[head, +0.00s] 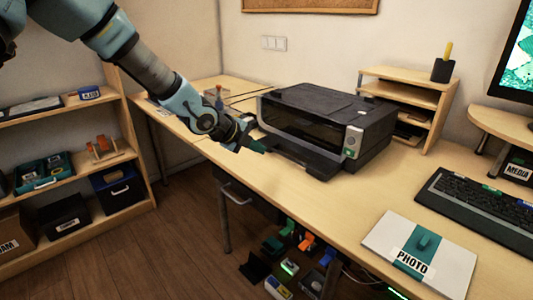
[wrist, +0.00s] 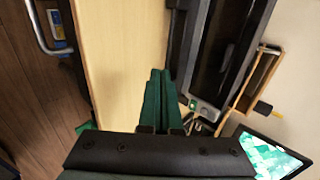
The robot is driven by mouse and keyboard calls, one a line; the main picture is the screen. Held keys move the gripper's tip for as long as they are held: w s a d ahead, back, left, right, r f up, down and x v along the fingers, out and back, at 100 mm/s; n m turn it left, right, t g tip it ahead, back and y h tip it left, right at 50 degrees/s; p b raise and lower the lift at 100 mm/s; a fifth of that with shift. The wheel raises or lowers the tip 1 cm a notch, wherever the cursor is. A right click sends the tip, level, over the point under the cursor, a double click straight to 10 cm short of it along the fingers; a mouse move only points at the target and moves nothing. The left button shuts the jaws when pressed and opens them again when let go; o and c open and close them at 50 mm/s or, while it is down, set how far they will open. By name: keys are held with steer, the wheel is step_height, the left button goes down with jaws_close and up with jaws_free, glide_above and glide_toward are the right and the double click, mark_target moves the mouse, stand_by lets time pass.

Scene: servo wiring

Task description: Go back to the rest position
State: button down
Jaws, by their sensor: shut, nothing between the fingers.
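My gripper (head: 262,149) is at the end of my arm, which reaches in from the upper left in the head view. It is above the desk, just left of the front left corner of the black printer (head: 325,118). In the wrist view the two green fingers of my gripper (wrist: 160,75) lie side by side, shut and with nothing between them. The printer (wrist: 207,55) shows there just right of the fingers. I cannot tell whether the fingertips touch the printer.
The desk (head: 285,195) is bare in front of the printer. A folder marked PHOTO (head: 375,235) and a keyboard (head: 480,210) lie to the right. A wooden shelf (head: 130,200) stands at the left. Several small items sit on the floor under the desk.

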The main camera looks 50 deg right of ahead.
steer(key=shift+v, duration=0.9)
steer(key=w+a+r+n+t+y+p, duration=0.1)
steer(key=w+a+n+y, duration=0.1)
steer(key=w+a+n, duration=0.5)
steer(key=w+a+n+t+y+p, duration=0.1)
steer(key=w+a+n+t+y, duration=0.15)
steer(key=a, duration=0.85)
steer(key=w+a+r+n+t+y+p, duration=0.1)
steer(key=w+a+n, duration=0.45)
steer(key=a, duration=0.35)
steer(key=s+a+r+n+y+p, duration=0.1)
steer(key=s+a+n, duration=0.2)
steer(key=a+n, duration=0.4)
steer(key=s+a+r+n+g+y, duration=0.1)
steer(key=s+a+r+n, duration=0.1)
steer(key=a+n, duration=0.4)
steer(key=s+a+r+n+g+y+p, duration=0.1)
steer(key=s+a+n, duration=0.4)
steer(key=a, duration=0.9)
steer(key=r+n+y, duration=0.1)
steer(key=n, duration=0.1)
steer(key=shift+a+r+n+p, duration=0.2)
steer(key=shift+r+n+p, duration=0.05)
steer(key=shift+n+p, duration=0.1)
